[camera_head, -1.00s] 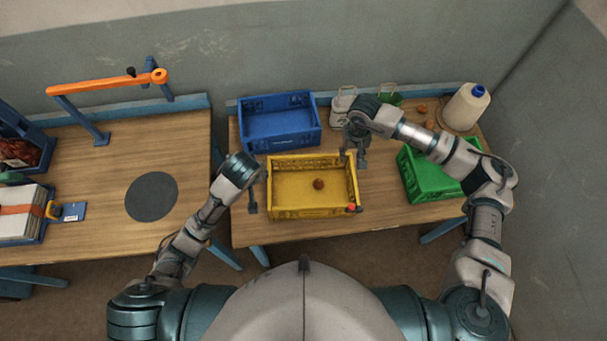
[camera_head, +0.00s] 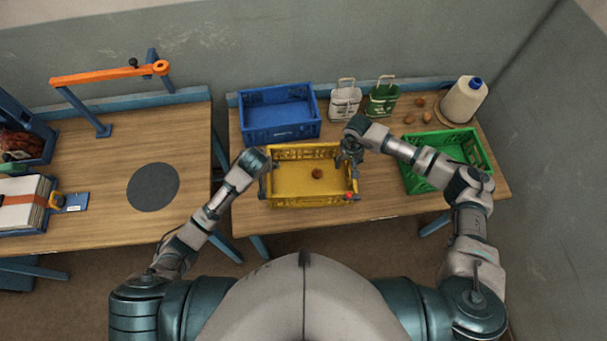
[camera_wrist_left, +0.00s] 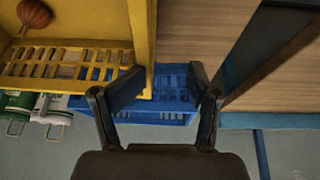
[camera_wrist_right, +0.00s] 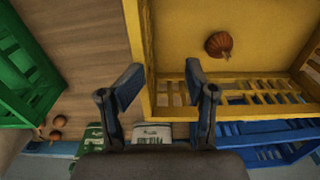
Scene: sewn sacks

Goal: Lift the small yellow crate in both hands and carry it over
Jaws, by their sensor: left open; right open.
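The small yellow crate (camera_head: 310,200) stands on the right table, with a round brown onion-like item (camera_head: 317,174) inside and a red spot at its near right corner. My left gripper (camera_head: 265,170) is open at the crate's left wall. In the left wrist view the yellow wall (camera_wrist_left: 145,30) reaches between its open fingers (camera_wrist_left: 165,82), close to one of them. My right gripper (camera_head: 351,158) is open at the right wall. In the right wrist view that wall (camera_wrist_right: 143,45) shows between its fingers (camera_wrist_right: 160,82). Contact cannot be told.
A blue crate (camera_head: 280,133) stands just behind the yellow one. A green crate (camera_head: 425,180) is to the right. The left table has a dark round mat (camera_head: 153,188) with clear space around.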

